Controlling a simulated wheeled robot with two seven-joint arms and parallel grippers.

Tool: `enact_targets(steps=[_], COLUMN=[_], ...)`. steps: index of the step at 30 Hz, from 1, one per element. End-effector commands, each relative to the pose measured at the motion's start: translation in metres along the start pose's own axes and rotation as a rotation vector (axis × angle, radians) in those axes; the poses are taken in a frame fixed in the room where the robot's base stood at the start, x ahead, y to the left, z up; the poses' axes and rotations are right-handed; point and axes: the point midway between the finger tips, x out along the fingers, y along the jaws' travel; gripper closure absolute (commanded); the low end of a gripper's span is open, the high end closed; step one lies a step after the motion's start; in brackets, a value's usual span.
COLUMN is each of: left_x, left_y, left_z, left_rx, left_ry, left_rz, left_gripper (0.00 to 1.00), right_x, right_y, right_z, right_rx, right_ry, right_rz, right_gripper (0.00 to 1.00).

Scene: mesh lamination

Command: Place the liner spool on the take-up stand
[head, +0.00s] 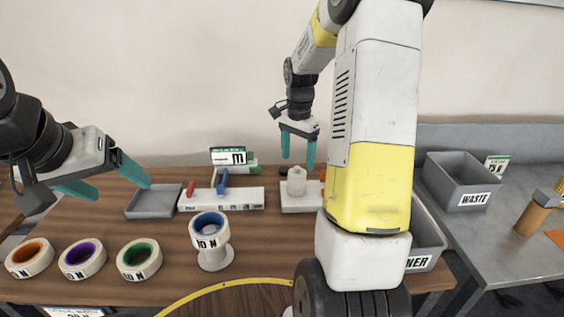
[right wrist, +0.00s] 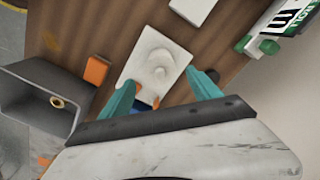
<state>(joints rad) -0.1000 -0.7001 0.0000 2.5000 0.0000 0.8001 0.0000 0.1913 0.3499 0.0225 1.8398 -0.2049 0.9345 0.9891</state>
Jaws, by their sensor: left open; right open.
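No part is clearly labelled as the liner spool or take-up stand. A white base with a round upright post (head: 297,203) stands at the back middle of the table; it also shows in the right wrist view (right wrist: 150,45). My right gripper (head: 298,163) is open and empty above it, pointing down. A blue-cored white ring (head: 209,241) sits tilted on a white pedestal (head: 214,261). Rings with orange (head: 29,258), purple (head: 82,259) and green (head: 139,260) cores lie at the front left. My left gripper (head: 121,190) is open and empty above the table's left side.
A grey tray (head: 152,201), a white bar (head: 238,199) and a green-white box (head: 229,155) stand at the back. A waste bin (head: 462,181) stands on the right bench.

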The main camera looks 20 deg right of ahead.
Motion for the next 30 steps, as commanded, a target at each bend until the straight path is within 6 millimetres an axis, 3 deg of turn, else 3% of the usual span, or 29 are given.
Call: enact_targets(steps=[3,10,14,21,25,30], left_x=[0.000,0.000,0.000,0.000,0.000,0.000], left_y=[0.000,0.000,0.000,0.000,0.000,0.000], left_z=[0.000,0.000,0.000,0.000,0.000,0.000], left_rx=[0.000,0.000,0.000,0.000,0.000,0.000], left_ry=[0.000,0.000,0.000,0.000,0.000,0.000], left_rz=[0.000,0.000,0.000,0.000,0.000,0.000], left_gripper=[0.24,0.24,0.24,0.24,0.24,0.24], right_x=[-0.023,-0.046,-0.066,-0.125,-0.145,-0.156], right_y=[-0.001,0.001,0.005,0.038,0.062,0.096], right_z=[0.000,0.001,0.016,0.086,0.127,0.175], right_rx=[0.000,-0.006,-0.074,-0.396,-0.587,-0.821], right_ry=[0.003,0.002,0.018,0.108,0.174,0.276], right_rz=[-0.002,-0.003,-0.040,-0.190,-0.272,-0.367], right_gripper=[0.28,0.28,0.28,0.28,0.28,0.28])
